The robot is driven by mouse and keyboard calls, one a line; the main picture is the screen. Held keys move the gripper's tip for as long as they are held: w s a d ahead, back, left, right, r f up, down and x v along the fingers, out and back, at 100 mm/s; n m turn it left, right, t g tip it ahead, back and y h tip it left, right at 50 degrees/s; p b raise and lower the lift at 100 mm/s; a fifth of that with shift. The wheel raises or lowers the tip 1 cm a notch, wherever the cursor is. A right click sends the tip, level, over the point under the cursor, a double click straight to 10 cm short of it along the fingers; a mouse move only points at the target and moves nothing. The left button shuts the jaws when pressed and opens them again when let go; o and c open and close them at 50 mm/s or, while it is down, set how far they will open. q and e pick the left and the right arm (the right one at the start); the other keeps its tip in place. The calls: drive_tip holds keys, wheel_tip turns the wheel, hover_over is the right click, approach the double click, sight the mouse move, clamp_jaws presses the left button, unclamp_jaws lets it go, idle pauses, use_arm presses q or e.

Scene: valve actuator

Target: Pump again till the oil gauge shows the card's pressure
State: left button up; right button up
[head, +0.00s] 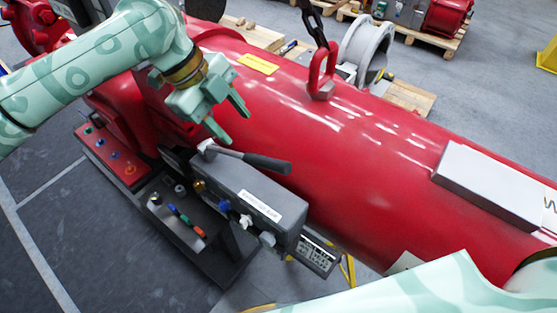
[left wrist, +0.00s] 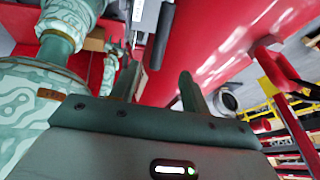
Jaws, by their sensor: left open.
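The pump lever with its black grip (head: 262,161) sticks out to the right above the grey pump box (head: 235,197). It also shows in the left wrist view (left wrist: 160,35), upright in the picture beyond my fingers. My left gripper (head: 229,118) is open and empty, above and a little left of the lever, apart from its grip. Its two fingers also show spread in the left wrist view (left wrist: 158,88). I cannot make out the oil gauge or a pressure reading. A dark plate with small pale print (head: 318,255) hangs at the box's right end, too small to read. My right gripper is out of view.
The big red cylinder (head: 330,130) runs behind the pump, with a red lifting ring (head: 322,72) and a yellow label (head: 258,63) on it. A red panel with buttons (head: 112,158) stands left of the pump. My other arm crosses the lower right.

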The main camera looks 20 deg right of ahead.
sight(265, 160)
use_arm(q)
drive_tip(key=x, duration=1.3)
drive_tip(key=shift+s+d+f, duration=0.15)
drive_tip(key=shift+d+f, duration=0.2)
drive_tip(key=shift+f, duration=0.25)
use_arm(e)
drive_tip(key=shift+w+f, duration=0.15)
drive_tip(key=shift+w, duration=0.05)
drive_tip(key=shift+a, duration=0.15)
use_arm(q)
clamp_jaws()
drive_tip(key=f+t, duration=0.1)
drive_tip(key=f, duration=0.1)
drive_tip(key=s+d+f+t+y+p, duration=0.1)
drive_tip(key=f, duration=0.2)
drive_tip(key=s+f+y, duration=0.1)
drive_tip(key=f, duration=0.2)
drive_tip(key=shift+d+m+t, duration=0.2)
drive_tip(key=shift+m+t, duration=0.1)
drive_tip(key=shift+t, duration=0.1)
drive_tip(key=shift+f+y, duration=0.3)
drive_tip(key=shift+f, duration=0.25)
unclamp_jaws()
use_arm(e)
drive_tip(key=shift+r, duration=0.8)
